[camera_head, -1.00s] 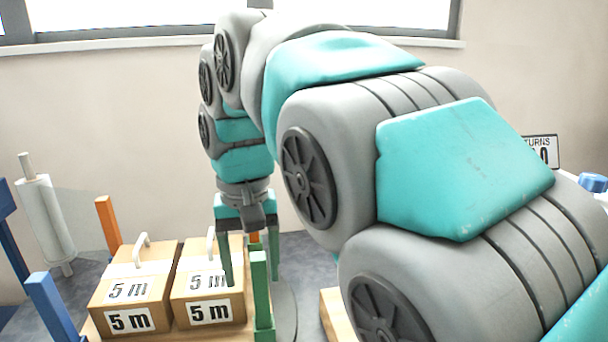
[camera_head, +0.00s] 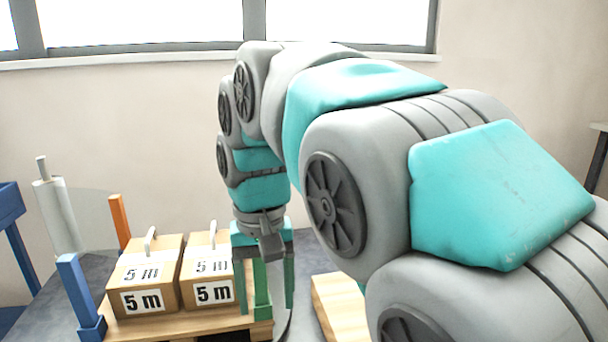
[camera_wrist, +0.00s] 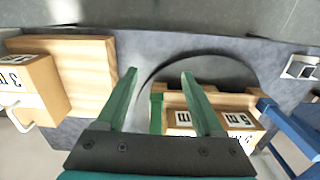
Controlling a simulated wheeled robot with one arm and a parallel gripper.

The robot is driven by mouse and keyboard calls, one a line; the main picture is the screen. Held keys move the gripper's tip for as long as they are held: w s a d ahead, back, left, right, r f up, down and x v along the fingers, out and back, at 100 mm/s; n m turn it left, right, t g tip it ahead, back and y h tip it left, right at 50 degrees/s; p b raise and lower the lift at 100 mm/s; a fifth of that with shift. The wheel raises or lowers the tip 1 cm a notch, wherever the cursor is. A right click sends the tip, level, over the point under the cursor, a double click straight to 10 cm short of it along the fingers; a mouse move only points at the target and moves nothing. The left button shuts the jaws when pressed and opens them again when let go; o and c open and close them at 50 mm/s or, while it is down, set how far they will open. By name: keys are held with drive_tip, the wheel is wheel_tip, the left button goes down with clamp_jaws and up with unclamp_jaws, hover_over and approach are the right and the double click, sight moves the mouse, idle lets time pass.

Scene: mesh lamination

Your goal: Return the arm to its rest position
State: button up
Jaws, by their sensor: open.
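My arm (camera_head: 490,190) reaches from the lower right across the head view and bends down at the wrist. My gripper (camera_head: 265,308) points down, open and empty, its two green fingers apart. It is at the right end of a wooden pallet (camera_head: 190,325), beside the right-hand "5 m" carton (camera_head: 213,293). A green post (camera_head: 261,290) shows between the fingers in the head view.
Another "5 m" carton (camera_head: 142,302) stands on the pallet, near blue (camera_head: 80,295) and orange (camera_head: 119,220) posts. A second pallet (camera_head: 340,305) is to the right. In the wrist view a "3 m" box (camera_wrist: 35,85) is at left. A white roll (camera_head: 57,215) stands at far left.

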drive_tip(key=s+d+f+m, duration=0.1)
drive_tip(key=s+d+f, duration=0.3)
drive_tip(key=d, duration=0.3)
drive_tip(key=s+d+f+m, duration=0.1)
drive_tip(key=s+d+f, duration=0.3)
drive_tip(key=d, duration=0.3)
drive_tip(key=s+d+f+g, duration=0.1)
drive_tip(key=s+d+f, duration=0.5)
drive_tip(key=s+f, duration=0.3)
drive_tip(key=shift+s+d+f+g, duration=0.25)
drive_tip(key=shift+s+d+g, duration=0.1)
drive_tip(key=shift+s, duration=0.9)
